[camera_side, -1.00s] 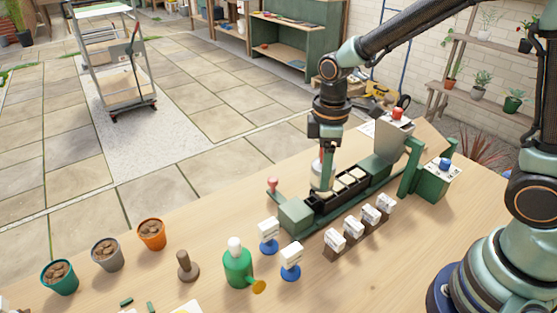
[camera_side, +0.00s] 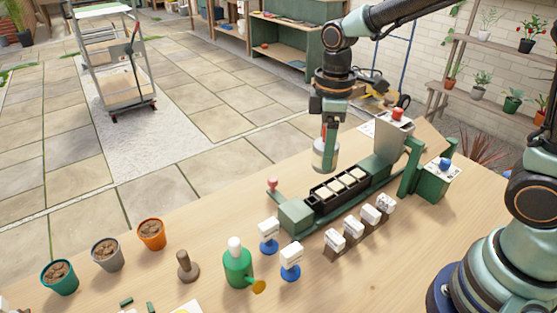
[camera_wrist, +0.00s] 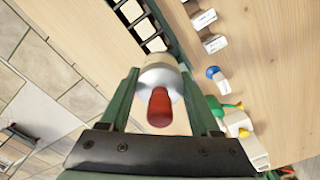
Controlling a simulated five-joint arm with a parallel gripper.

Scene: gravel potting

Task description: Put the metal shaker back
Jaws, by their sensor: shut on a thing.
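The metal shaker (camera_side: 325,158) is a pale silver cylinder held upright or nearly so behind the black tray, apparently above the tabletop. In the wrist view the shaker (camera_wrist: 157,75) shows its pale body and a red knob (camera_wrist: 160,107) pointing toward the camera. My gripper (camera_side: 328,146) is shut on it, with one green finger on each side in the wrist view (camera_wrist: 161,84). The shaker's base is hard to make out, and I cannot tell its exact height. The black tray (camera_side: 313,199) with several pale-filled compartments lies in front of it in a green fixture.
The green fixture's end block (camera_side: 295,216) and a red-topped lever (camera_side: 272,185) stand left of the tray. Several small labelled blocks (camera_side: 352,229) line its front. A green watering can (camera_side: 238,267) and pots (camera_side: 151,234) stand further left. The wooden table (camera_side: 215,217) has clear room behind the can.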

